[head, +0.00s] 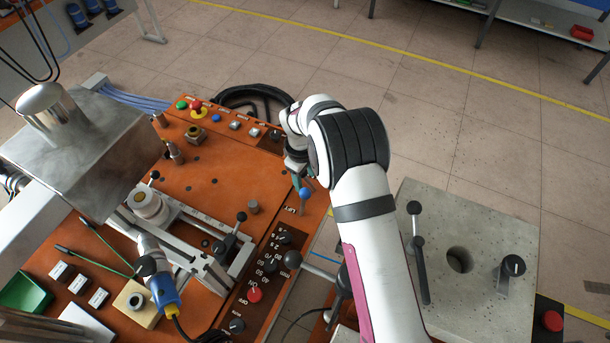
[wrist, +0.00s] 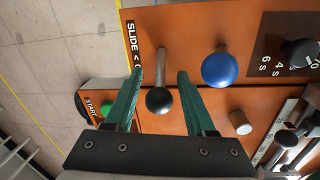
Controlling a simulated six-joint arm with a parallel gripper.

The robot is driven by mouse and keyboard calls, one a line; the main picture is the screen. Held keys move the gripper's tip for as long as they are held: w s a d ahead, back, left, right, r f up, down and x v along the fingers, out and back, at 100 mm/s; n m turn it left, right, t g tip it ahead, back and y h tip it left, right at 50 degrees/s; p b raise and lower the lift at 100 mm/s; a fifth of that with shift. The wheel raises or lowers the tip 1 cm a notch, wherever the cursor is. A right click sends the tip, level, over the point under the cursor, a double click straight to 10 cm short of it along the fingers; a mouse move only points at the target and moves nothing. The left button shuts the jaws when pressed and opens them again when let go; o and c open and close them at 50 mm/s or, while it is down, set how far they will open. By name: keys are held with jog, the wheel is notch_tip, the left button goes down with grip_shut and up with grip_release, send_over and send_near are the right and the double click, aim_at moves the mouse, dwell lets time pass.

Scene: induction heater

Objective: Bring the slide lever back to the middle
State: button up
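The slide lever (wrist: 160,99) has a black ball on a grey rod and stands beside the "SLIDE" label in the wrist view. The rod runs up the picture from the ball to the orange panel, with little sideways lean. My gripper (wrist: 161,74) is open, with one green finger on each side of the lever and a visible gap on both sides. In the head view my gripper (head: 296,182) is mostly hidden behind my arm, and I cannot make out the slide lever there.
A blue-ball lever (wrist: 219,69) stands just right of my right finger; it also shows in the head view (head: 305,194) by the "LIFT" label. A green start button (wrist: 107,105) lies left of my left finger. A grey peg (wrist: 240,123) and black knob (wrist: 300,54) are further right.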

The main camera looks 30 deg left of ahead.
grip_shut()
dwell(1.2)
